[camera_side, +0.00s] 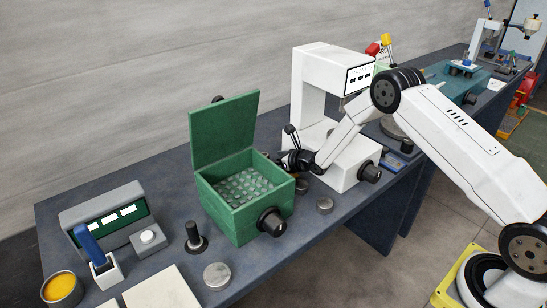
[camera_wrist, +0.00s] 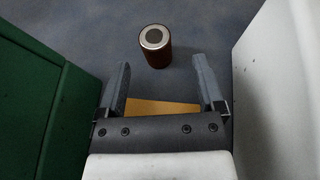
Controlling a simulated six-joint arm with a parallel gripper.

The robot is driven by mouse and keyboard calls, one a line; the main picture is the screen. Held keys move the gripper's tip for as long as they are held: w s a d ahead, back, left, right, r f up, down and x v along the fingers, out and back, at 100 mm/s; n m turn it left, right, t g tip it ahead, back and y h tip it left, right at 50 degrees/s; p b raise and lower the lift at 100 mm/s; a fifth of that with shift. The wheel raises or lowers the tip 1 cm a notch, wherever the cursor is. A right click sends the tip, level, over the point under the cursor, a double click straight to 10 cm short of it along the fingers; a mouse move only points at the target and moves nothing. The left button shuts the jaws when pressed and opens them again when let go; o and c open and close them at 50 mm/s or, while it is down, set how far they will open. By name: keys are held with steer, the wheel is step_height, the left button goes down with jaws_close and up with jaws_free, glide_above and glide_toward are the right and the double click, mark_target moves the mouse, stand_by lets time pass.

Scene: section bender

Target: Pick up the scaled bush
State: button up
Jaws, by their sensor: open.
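The scaled bush appears to be the short upright cylinder (camera_wrist: 155,45) in the wrist view, with a reddish-brown side and a grey metal top with a dark centre. It stands just beyond my gripper (camera_wrist: 161,66), whose fingers are apart with nothing between them. In the side view my gripper (camera_side: 283,160) is low between the green box and the white machine. A small dark cylinder (camera_side: 303,187) just below it there may be the same bush; it is partly hidden.
The open green box (camera_side: 232,220) stands close on the left, the white machine (camera_side: 345,175) close on the right. A grey cylinder (camera_side: 325,206) is near the bench's front edge. An orange-yellow flat piece (camera_wrist: 162,108) shows behind the fingers. A dark post (camera_side: 194,238) stands farther left.

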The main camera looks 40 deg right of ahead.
steer(key=shift+w+a+f, duration=0.1)
steer(key=shift+w, duration=0.1)
steer(key=shift+x, duration=2.45)
steer(key=shift+a, duration=0.2)
jaws_close()
